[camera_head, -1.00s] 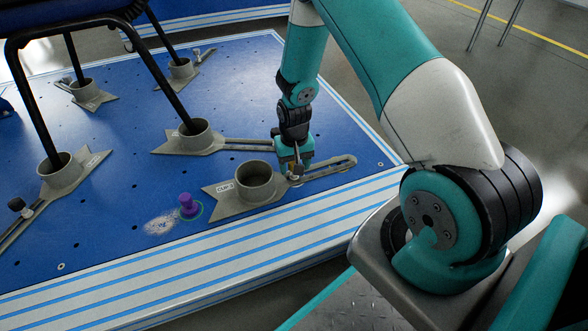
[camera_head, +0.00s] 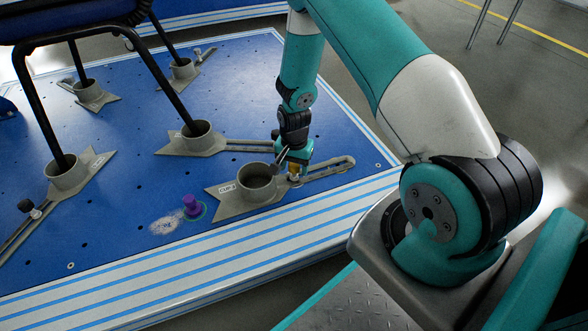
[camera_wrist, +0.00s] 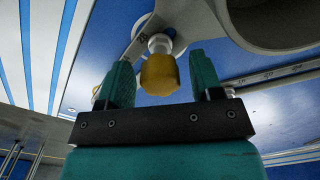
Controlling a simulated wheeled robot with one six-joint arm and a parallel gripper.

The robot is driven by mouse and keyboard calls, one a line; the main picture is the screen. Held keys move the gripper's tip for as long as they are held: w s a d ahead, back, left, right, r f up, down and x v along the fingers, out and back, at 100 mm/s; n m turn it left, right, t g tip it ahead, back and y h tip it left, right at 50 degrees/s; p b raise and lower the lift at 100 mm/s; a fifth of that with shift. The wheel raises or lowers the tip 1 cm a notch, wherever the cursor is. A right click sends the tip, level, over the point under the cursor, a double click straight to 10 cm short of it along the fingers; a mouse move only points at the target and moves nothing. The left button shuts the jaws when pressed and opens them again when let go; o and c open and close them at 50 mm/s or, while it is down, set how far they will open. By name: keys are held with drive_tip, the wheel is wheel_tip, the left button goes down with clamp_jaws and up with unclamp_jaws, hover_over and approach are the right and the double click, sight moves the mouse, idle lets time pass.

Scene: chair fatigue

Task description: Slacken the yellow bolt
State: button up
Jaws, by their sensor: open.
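The yellow bolt (camera_wrist: 160,76) shows in the wrist view as a yellow knob on a pale shaft. It is between the two teal fingers of my gripper (camera_wrist: 161,80), with a gap on each side. In the head view the bolt (camera_head: 295,178) is small and partly hidden by my gripper (camera_head: 294,170). The bolt stands at the slotted arm of the nearest grey clamp (camera_head: 232,200), beside its empty round cup. My gripper is open around the bolt.
A chair with black legs (camera_head: 45,105) stands in other grey cups. Striped edging (camera_head: 200,265) runs along the board's front.

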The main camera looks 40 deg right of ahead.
drive_tip(key=shift+c, duration=0.2)
drive_tip(key=c, duration=0.8)
drive_tip(key=shift+r+n+p, duration=0.1)
drive_tip(key=shift+n+p, duration=0.3)
drive_tip(key=shift+n, duration=0.2)
drive_tip(key=shift+c, duration=0.2)
drive_tip(key=shift+n+p, duration=0.4)
drive_tip(key=shift+n, duration=1)
drive_tip(key=shift+n+p, duration=0.4)
drive_tip(key=shift+n, duration=0.2)
drive_tip(key=shift+n+p, duration=0.4)
drive_tip(key=shift+n, duration=1)
